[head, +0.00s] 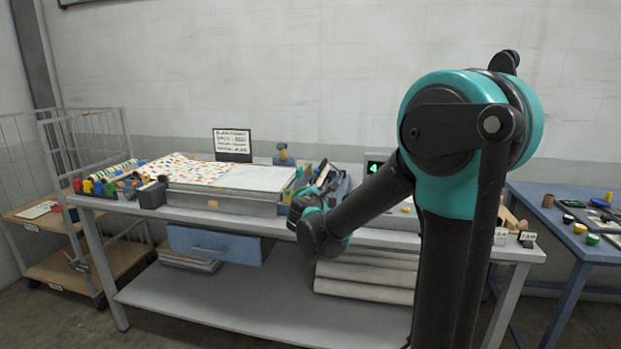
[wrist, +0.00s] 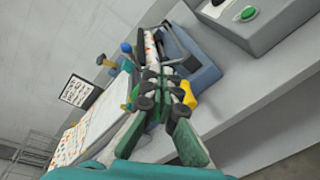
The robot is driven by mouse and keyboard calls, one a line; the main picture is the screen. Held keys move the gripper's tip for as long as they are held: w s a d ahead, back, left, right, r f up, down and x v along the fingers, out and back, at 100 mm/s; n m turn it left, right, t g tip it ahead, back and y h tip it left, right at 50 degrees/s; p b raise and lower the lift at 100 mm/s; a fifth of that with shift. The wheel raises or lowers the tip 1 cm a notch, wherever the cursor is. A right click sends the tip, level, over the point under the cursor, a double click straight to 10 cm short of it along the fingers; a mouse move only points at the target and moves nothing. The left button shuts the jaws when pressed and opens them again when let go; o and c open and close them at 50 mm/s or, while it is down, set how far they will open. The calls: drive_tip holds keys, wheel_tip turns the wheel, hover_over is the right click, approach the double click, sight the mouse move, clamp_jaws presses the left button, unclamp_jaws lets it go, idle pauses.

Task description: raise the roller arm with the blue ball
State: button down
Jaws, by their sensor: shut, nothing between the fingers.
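A small blue ball (wrist: 126,47) shows in the wrist view, left of a pale roller with a dark side bar (wrist: 151,48). These look like the roller arm, low over a blue-grey box-like press body (wrist: 198,68); the exact joint is unclear. In the head view the press (head: 340,189) is partly hidden behind my arm. My gripper (wrist: 166,72) is shut and empty. In the wrist view its fingertips overlap the near end of the press; I cannot tell whether they touch. In the head view my gripper (head: 306,204) is at the bench's front edge.
A blue table (head: 572,240) is at right, a wire cart (head: 80,150) at left.

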sight(318, 171)
drive_tip(key=a+n, duration=0.1)
drive_tip(key=w+a+r+n+t, duration=0.1)
drive_tip(key=a, duration=0.1)
drive_tip(key=w+a+r+n+y, duration=0.1)
drive_tip(key=shift+a+r, duration=0.1)
drive_tip(key=shift+a, duration=0.2)
drive_tip(key=x, duration=1)
drive_tip(key=shift+r, duration=0.15)
drive_tip(key=shift+d, duration=0.1)
drive_tip(key=shift+s+d+r+m+t, duration=0.2)
drive_tip(key=shift+d+r+m, duration=0.15)
drive_tip(key=shift+d+m, duration=0.15)
drive_tip(key=shift+s+d+r+m+t, duration=0.2)
drive_tip(key=shift+d+r+m, duration=0.15)
drive_tip(key=shift+d+m, duration=0.2)
drive_tip(key=s+d+f+m+t, duration=0.1)
drive_tip(key=s+d+m, duration=0.3)
drive_tip(key=d+m, duration=0.7)
drive_tip(key=shift+d+f, duration=0.65)
drive_tip(key=shift+d, duration=0.85)
